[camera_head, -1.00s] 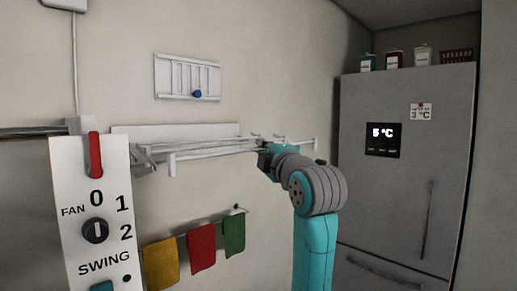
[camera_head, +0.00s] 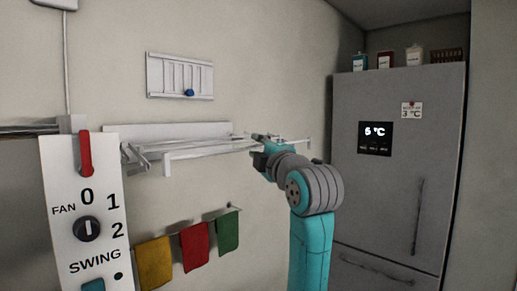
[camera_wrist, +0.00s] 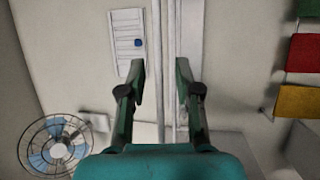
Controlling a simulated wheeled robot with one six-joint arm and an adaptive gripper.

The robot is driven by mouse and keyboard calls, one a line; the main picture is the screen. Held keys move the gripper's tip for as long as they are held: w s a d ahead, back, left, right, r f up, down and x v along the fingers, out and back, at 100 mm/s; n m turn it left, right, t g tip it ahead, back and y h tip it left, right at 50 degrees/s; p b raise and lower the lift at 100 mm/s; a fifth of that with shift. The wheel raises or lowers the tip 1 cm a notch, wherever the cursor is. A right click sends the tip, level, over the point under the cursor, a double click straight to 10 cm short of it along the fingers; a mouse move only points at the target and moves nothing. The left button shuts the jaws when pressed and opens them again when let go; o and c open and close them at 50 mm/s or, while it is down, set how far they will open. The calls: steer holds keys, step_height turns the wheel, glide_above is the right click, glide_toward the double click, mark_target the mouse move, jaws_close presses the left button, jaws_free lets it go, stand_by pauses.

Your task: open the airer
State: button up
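The airer (camera_head: 180,131) is a white wall-mounted rack with a back board and long pale rails. Its front rail stands out from the wall on arms. My gripper (camera_head: 262,138) is at the right part of the rails in the head view, and its fingertips are partly hidden there. In the wrist view my gripper (camera_wrist: 160,72) is open, with a clear gap between its two fingers. Pale airer rails (camera_wrist: 166,60) run lengthwise through the picture between the fingers. I cannot tell whether a finger touches them.
A fan control panel (camera_head: 85,215) stands at the near left. A grey fridge (camera_head: 400,170) is on the right. Coloured cloths (camera_head: 194,248) hang below the airer. A white slatted panel (camera_head: 180,76) is above it. A fan (camera_wrist: 55,143) shows in the wrist view.

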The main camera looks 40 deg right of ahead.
steer(key=v, duration=0.7)
steer(key=shift+s, duration=0.2)
steer(key=shift+f, duration=0.2)
steer(key=w+a+f+m+y, duration=0.15)
steer(key=w+f, duration=0.25)
steer(key=f, duration=0.7)
steer(key=s+a+f+m+g+y, duration=0.15)
steer(key=a+f, duration=0.25)
steer(key=f, duration=0.6)
steer(key=s+a+f+m, duration=0.3)
steer(key=a+f, duration=0.1)
steer(key=f, duration=0.6)
steer(key=s+a+f+m+y, duration=0.15)
steer(key=a+f, duration=0.25)
steer(key=f, duration=0.6)
steer(key=s+a+f+m+g, duration=0.1)
steer(key=s+a+f, duration=0.2)
steer(key=s+f, duration=0.35)
steer(key=s+a+f+m, duration=0.2)
steer(key=s+a+f, duration=0.25)
steer(key=s, duration=0.35)
steer(key=s+a+f+m+y, duration=0.1)
steer(key=s, duration=0.9)
steer(key=s+a+f+m+g+y, duration=0.1)
steer(key=s+a, duration=0.1)
steer(key=s, duration=0.8)
steer(key=shift+a+f+y, duration=0.2)
steer(key=shift+f+y, duration=0.15)
steer(key=shift+f, duration=0.05)
